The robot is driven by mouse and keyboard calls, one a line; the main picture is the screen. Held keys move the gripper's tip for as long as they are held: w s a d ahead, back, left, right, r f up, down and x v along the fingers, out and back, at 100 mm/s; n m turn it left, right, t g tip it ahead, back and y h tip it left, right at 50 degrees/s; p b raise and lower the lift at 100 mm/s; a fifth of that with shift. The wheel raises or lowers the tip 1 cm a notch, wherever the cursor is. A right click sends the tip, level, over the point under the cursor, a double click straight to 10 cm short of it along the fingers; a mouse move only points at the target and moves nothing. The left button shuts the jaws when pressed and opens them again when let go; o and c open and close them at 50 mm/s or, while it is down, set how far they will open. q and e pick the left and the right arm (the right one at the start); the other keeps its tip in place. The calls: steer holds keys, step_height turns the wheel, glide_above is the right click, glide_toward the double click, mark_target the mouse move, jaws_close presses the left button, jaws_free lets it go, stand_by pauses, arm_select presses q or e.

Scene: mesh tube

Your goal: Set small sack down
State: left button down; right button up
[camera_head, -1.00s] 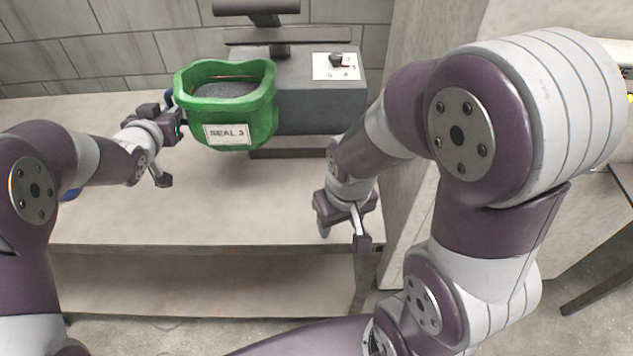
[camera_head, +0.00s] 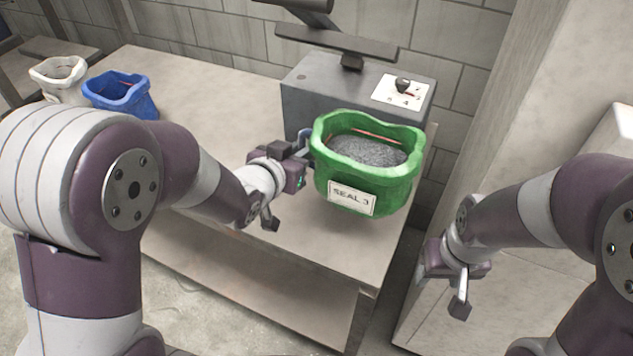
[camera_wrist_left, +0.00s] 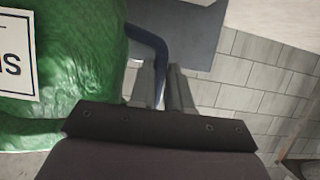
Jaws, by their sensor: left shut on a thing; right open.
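The small sack (camera_head: 372,188) is green, open-topped and upright, filled with grey grains, with a white label reading "SEAL 3". In the head view it is in front of the machine, over the table's right end; it looks held above the top. My left gripper (camera_head: 302,146) is at its left side, shut on its blue loop handle. The left wrist view shows the fingers (camera_wrist_left: 166,88) closed at the blue handle (camera_wrist_left: 147,40), with the green sack (camera_wrist_left: 75,60) beside them. My right gripper (camera_head: 440,290) is open and empty, right of the table end.
The table (camera_head: 195,85) has free room left of the grey machine (camera_head: 320,100), which has a dial plate (camera_head: 402,90) and a black press arm above. A blue sack (camera_head: 122,95) and a white sack (camera_head: 60,78) stand at the far left. A pale wall panel is at the right.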

arm_select(q)
steer(key=w+a+f, duration=0.2)
steer(key=f, duration=0.1)
steer(key=w+a+f, duration=0.3)
steer(key=f, duration=0.1)
steer(key=w+a+f, duration=0.3)
steer(key=shift+f+b, duration=0.15)
steer(key=shift+b, duration=0.15)
steer(key=shift+w+f, duration=0.15)
steer(key=shift+f, duration=0.05)
steer(key=c, duration=1.1)
jaws_free()
steer(key=shift+f, duration=0.15)
